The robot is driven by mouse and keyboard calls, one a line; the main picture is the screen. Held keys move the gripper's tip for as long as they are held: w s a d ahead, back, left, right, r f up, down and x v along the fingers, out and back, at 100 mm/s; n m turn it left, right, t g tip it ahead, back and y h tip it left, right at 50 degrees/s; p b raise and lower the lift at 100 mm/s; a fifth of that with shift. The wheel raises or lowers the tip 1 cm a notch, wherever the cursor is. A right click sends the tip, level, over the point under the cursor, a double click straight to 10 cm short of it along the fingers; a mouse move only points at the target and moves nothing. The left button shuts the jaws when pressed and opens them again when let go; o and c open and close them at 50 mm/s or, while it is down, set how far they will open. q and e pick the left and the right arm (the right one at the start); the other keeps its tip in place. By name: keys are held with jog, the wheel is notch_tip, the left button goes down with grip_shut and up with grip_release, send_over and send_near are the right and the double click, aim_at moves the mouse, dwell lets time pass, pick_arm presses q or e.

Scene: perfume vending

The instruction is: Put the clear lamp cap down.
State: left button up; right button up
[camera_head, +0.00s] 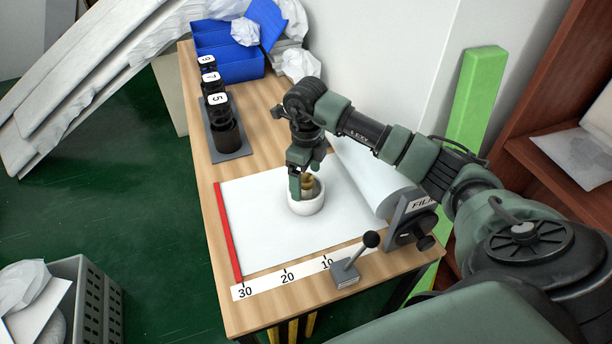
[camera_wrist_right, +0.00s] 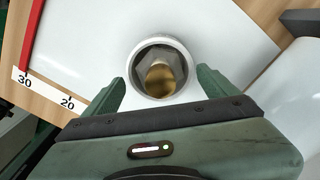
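A round white cup (camera_head: 306,206) stands on the white sheet (camera_head: 256,214) on the wooden table. A gold piece (camera_head: 308,184) sits inside it; in the right wrist view the gold piece (camera_wrist_right: 161,78) lies within a grey, angular shape in the white cup (camera_wrist_right: 182,46). I cannot tell whether that shape is the clear lamp cap; no clear cap stands out elsewhere. My right gripper (camera_head: 305,184) is low over the cup. In the wrist view its two fingers (camera_wrist_right: 161,84) are wide apart, one on each side of the cup, with nothing visibly clamped. My left gripper is not in view.
Black numbered canisters (camera_head: 224,128) stand on a grey tray at the far left. Blue bins (camera_head: 226,66) are behind them. A film roll holder (camera_head: 412,217) and a lever (camera_head: 347,272) are at the right and front. The sheet left of the cup is clear.

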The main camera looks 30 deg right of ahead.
jog(key=shift+r+p, duration=0.3)
jog(key=shift+r, duration=0.05)
jog(key=shift+r+p, duration=0.45)
jog(key=shift+r, duration=0.05)
notch_tip(320, 180, up, 12)
jog(key=b, duration=0.1)
jog(key=shift+f+b, duration=0.25)
jog(key=shift+b, duration=0.1)
